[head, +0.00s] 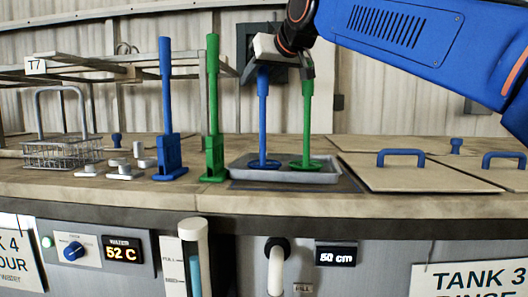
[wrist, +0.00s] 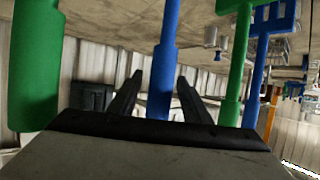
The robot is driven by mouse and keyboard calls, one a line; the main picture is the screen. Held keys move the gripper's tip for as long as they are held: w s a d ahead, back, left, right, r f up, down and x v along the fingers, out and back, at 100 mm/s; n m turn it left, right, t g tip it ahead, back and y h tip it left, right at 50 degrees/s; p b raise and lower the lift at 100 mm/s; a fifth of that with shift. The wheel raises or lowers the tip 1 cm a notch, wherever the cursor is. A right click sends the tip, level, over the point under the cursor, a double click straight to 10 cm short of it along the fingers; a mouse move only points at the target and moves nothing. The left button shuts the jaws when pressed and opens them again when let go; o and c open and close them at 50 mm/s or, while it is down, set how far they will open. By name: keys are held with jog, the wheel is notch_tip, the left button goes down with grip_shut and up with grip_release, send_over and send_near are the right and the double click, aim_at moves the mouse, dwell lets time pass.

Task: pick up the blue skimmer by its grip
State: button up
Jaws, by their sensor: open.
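The blue skimmer (head: 263,112) stands upright on its round foot in a shallow grey tray (head: 330,176). Its thicker upper grip is partly covered by my gripper (head: 280,70) in the head view. In the wrist view, the blue skimmer (wrist: 162,85) shows between the two dark fingers of my gripper (wrist: 158,85). The fingers are apart, with a gap on the left side of the grip and a narrower one on the right. I cannot tell how deep the grip sits between them. Nothing is held.
A green tool with a round foot (head: 307,120) stands in the same tray, close on the right. A green slotted tool (head: 213,110) and a blue slotted tool (head: 167,110) stand to the left. A wire basket (head: 62,152) is far left. Tank lids (head: 400,175) lie right.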

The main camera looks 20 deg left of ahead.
jog(key=shift+x, duration=0.8)
grip_shut()
dwell(0.8)
